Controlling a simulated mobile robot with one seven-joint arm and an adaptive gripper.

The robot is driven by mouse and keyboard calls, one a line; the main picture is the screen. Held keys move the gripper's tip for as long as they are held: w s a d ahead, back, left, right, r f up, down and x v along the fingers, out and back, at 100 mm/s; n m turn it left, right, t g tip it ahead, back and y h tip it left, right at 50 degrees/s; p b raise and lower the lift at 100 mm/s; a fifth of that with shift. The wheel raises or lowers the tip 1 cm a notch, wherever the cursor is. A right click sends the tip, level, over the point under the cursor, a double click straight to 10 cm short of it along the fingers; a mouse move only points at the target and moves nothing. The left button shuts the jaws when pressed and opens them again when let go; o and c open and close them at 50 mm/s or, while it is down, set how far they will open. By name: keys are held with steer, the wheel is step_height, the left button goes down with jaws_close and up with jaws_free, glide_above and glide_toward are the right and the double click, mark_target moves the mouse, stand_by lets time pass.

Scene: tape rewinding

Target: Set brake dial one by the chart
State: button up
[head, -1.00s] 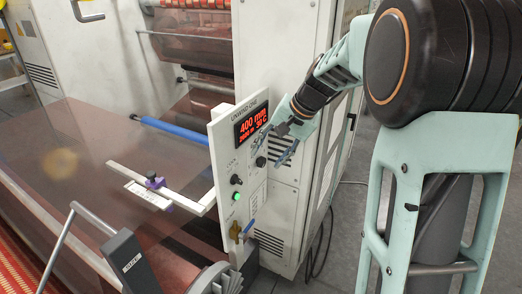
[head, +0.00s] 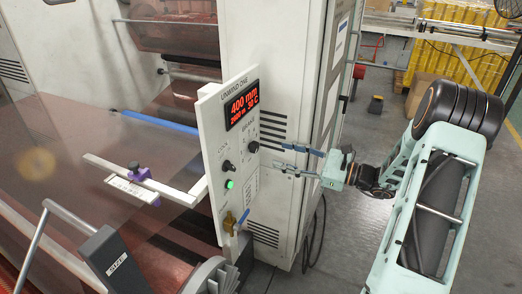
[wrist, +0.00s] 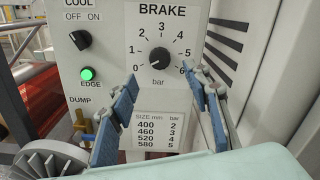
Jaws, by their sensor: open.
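The brake dial (wrist: 160,61) is a black round knob on the white panel (wrist: 205,20), with a scale up to 6 bar around it. Its pointer looks turned to the lower left, near the low end; the exact reading is unclear. The chart (wrist: 160,131) below pairs 400 mm with 2, 460 with 3, 520 with 4 and 580 with 5 bar. In the head view the red display (head: 242,104) reads 400 mm, and the dial (head: 253,146) shows at the panel's right side. My gripper (head: 281,160) is open and empty in front of the dial, its blue-padded fingers (wrist: 162,82) spread either side, apart from it.
A cool switch (wrist: 80,40) and a lit green edge button (wrist: 87,74) sit left of the dial. The vented cabinet (head: 275,60) stands behind.

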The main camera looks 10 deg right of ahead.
mark_target(257, 147)
steer(key=x, duration=0.8)
steer(key=shift+c, duration=0.2)
steer(key=c, duration=1.1)
steer(key=shift+m, duration=0.3)
